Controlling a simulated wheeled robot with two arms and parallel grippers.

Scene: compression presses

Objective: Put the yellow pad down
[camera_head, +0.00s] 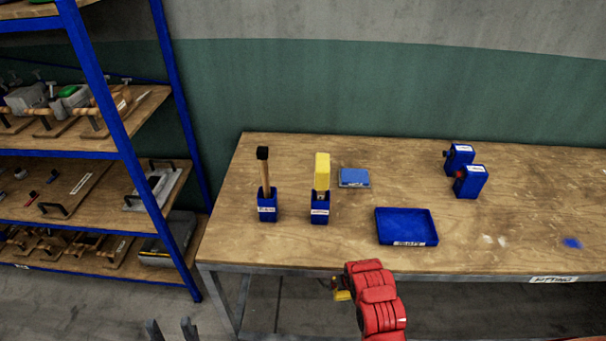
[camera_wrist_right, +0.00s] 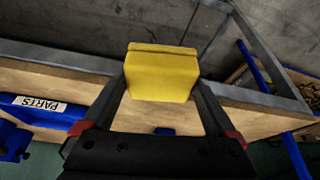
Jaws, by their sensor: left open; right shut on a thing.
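The yellow pad (camera_wrist_right: 162,76) is a small block held between the two dark fingers of my right gripper (camera_wrist_right: 162,88) in the right wrist view. In the head view, a small part of the yellow pad (camera_head: 343,296) shows at the end of my red right arm, by the table's front edge; my arm hides much of that gripper. My left gripper (camera_head: 171,329) is open and empty at the bottom left of the head view, with only its two fingertips showing over the floor.
The wooden table (camera_head: 270,245) bears a black-topped tool (camera_head: 264,170) and a yellow-headed tool (camera_head: 321,168) in blue holders, a blue box (camera_head: 354,178), a blue parts tray (camera_head: 405,222) and two blue devices (camera_head: 471,182). Its front right is mostly clear. A blue shelf (camera_head: 115,120) stands left.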

